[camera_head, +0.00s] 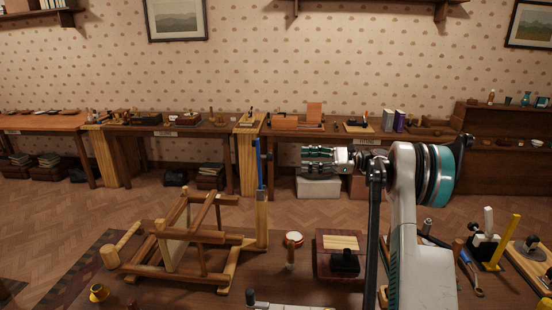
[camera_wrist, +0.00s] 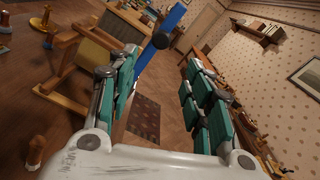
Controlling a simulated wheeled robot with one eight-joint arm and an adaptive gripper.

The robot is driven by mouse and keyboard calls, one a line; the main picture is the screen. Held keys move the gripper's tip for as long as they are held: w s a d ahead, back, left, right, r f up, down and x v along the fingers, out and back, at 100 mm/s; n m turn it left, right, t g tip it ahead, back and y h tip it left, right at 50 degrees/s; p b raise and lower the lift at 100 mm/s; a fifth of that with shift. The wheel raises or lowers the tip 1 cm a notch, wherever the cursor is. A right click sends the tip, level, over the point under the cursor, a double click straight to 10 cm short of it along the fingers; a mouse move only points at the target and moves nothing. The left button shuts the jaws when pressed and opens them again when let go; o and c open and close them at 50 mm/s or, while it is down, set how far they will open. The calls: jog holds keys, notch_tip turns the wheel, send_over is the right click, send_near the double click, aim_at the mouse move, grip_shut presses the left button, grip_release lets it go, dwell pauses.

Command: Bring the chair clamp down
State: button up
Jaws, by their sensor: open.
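A wooden chair (camera_head: 195,238) lies tipped over on the dark work table and also shows at the upper left of the wrist view (camera_wrist: 82,47). Beside its right end stands what looks like the clamp, an upright blue bar (camera_head: 259,165) on a pale wooden post (camera_head: 262,220). My gripper (camera_head: 306,158) is right of the bar in the head view, pointing left. Its teal-padded fingers (camera_wrist: 160,80) are apart, with nothing between them.
Several tools, including a yellow upright piece (camera_head: 506,243), are at the right. Benches with small items line the wall.

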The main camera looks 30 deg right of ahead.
aim_at(270, 158)
jog(key=b+x, duration=0.2)
jog(key=x, duration=1.2)
jog(key=shift+r, duration=0.1)
grip_shut()
